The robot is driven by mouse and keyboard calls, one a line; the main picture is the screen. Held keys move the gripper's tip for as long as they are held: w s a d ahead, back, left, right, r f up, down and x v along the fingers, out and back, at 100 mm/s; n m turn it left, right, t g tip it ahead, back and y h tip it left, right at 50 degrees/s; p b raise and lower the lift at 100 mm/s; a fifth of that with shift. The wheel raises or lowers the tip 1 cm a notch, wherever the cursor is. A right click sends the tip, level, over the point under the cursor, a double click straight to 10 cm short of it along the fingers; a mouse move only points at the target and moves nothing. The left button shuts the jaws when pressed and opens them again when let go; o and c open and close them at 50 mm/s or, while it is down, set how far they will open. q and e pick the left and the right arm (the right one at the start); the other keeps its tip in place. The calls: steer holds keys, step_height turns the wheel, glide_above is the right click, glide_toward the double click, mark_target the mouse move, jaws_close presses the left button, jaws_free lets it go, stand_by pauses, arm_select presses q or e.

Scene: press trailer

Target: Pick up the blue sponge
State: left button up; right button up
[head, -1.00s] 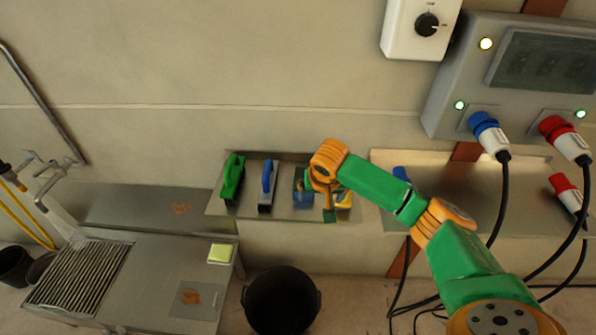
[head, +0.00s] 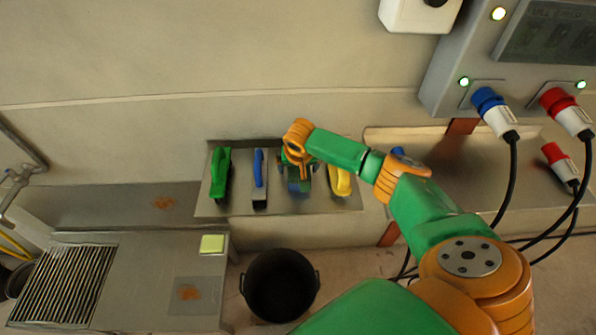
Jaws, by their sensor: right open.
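A small blue block, which looks like the blue sponge (head: 295,187), lies on the metal wall shelf (head: 236,207). It sits between a blue-handled tool (head: 259,175) and a yellow-handled tool (head: 341,181). My right gripper (head: 300,177) is open over the sponge and hides much of it. I cannot tell whether the fingers touch the sponge or are just above it. My left gripper is not in view.
A green brush (head: 220,173) lies at the shelf's left end. A black bucket (head: 279,286) stands below. A yellow-green pad (head: 212,244) lies on the steel counter (head: 142,270). Plugs with hanging cables (head: 513,190) are at the right.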

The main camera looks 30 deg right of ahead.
steer(key=shift+s, duration=0.2)
steer(key=shift+w+f, duration=0.1)
steer(key=shift+f, duration=0.05)
stand_by(0.3)
steer(key=c, duration=1.2)
